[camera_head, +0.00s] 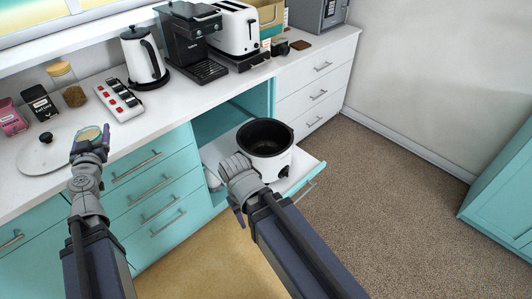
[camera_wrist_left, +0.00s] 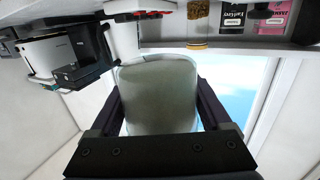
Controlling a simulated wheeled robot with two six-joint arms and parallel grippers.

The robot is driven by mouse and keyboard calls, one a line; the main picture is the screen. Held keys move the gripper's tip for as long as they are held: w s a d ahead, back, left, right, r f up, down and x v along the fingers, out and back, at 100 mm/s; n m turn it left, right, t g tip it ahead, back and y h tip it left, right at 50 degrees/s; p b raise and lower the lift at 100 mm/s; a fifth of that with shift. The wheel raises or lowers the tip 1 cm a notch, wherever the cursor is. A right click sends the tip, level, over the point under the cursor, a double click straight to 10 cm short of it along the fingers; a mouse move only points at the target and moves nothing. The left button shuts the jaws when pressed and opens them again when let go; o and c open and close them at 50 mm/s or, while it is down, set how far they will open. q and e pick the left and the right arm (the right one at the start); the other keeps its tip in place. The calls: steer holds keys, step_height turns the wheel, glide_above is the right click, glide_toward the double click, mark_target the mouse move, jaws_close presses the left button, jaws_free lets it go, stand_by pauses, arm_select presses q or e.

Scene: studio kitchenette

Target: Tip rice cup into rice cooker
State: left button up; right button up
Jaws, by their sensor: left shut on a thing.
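The rice cup (camera_head: 92,132) is a small translucent greenish cup with something pale tan in it. It is between the fingers of my left gripper (camera_head: 88,143), held over the left counter near its front edge. In the left wrist view the cup (camera_wrist_left: 158,95) fills the space between both dark fingers. The rice cooker (camera_head: 282,168) is white with an open black pot (camera_head: 265,137), standing on a pulled-out shelf at the centre. The inside of the pot looks dark. My right gripper (camera_head: 238,172) is at the cooker's left side; its fingertips do not show clearly.
A power strip (camera_head: 120,100), kettle (camera_head: 144,58), coffee machine (camera_head: 190,42) and toaster (camera_head: 238,28) stand along the back. The white pull-out shelf (camera_head: 305,165) juts out over open floor.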

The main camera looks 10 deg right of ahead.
mark_target(90, 129)
arm_select(q)
step_height(90, 129, up, 7)
steer(key=p, duration=0.6)
steer(key=shift+f+p, duration=0.15)
steer(key=shift+p, duration=0.2)
steer(key=shift+f, duration=0.2)
steer(key=shift+d, duration=0.15)
